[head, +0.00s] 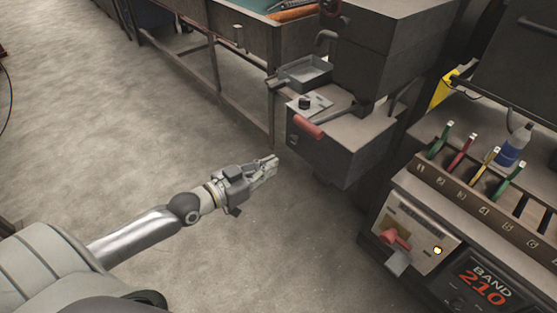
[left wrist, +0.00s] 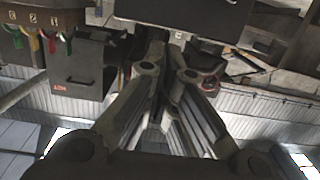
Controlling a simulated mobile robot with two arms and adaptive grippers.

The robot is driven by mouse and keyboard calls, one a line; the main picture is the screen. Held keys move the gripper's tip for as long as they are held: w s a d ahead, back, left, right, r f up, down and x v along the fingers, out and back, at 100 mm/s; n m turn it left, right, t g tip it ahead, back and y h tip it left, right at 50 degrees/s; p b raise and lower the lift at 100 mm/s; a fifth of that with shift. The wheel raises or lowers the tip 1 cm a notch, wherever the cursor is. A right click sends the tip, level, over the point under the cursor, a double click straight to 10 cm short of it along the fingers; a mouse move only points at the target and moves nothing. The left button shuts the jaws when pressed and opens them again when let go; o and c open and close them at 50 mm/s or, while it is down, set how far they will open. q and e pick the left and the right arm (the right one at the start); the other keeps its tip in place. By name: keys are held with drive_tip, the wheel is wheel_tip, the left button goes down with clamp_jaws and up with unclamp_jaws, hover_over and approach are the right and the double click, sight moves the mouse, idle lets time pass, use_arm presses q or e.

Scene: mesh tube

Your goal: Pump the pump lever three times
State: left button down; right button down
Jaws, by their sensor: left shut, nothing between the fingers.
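A lever with a red grip (head: 308,127) and a dark rod sticks out from the grey box unit (head: 343,150) at the upper middle of the head view. It looks like the pump lever. My left gripper (head: 273,165) is shut and empty. In the head view it appears below and left of the red grip, with a visible gap between them. Its fingers also show in the left wrist view (left wrist: 176,60), where I cannot make out the lever clearly. My right gripper is not in view.
A console with a red handle (head: 394,238) and several coloured levers stands at the right, with a bottle (head: 514,147) behind. A workbench (head: 215,30) stands behind. Open floor (head: 250,260) surrounds my left arm.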

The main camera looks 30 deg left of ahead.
use_arm(q)
drive_tip(key=shift+s+a+f, duration=0.1)
drive_tip(key=shift+s+a, duration=0.1)
drive_tip(key=shift+s, duration=0.25)
idle(0.6)
drive_tip(key=s+a+f+n+g+y, duration=0.1)
drive_tip(key=s+a+f+g+y, duration=0.2)
drive_tip(key=f, duration=0.9)
drive_tip(key=s+a+f+n+g+y, duration=0.15)
drive_tip(key=a+f, duration=0.35)
drive_tip(key=f, duration=0.7)
drive_tip(key=s+f+g+y+p, duration=0.1)
drive_tip(key=s+f+g+y, duration=0.1)
drive_tip(key=s+f, duration=0.65)
drive_tip(key=s+d+f+g, duration=0.2)
drive_tip(key=s+d+f, duration=0.2)
drive_tip(key=s, duration=0.5)
drive_tip(key=s+d+f+g, duration=0.3)
drive_tip(key=s+f, duration=0.5)
drive_tip(key=s, duration=0.2)
drive_tip(key=s+d+f+g+p, duration=0.1)
drive_tip(key=s+d+f+g, duration=0.1)
drive_tip(key=s+d+f, duration=0.2)
drive_tip(key=s+f, duration=0.3)
drive_tip(key=s, duration=0.2)
drive_tip(key=shift+s+d+g, duration=0.2)
drive_tip(key=shift+d+g, duration=0.15)
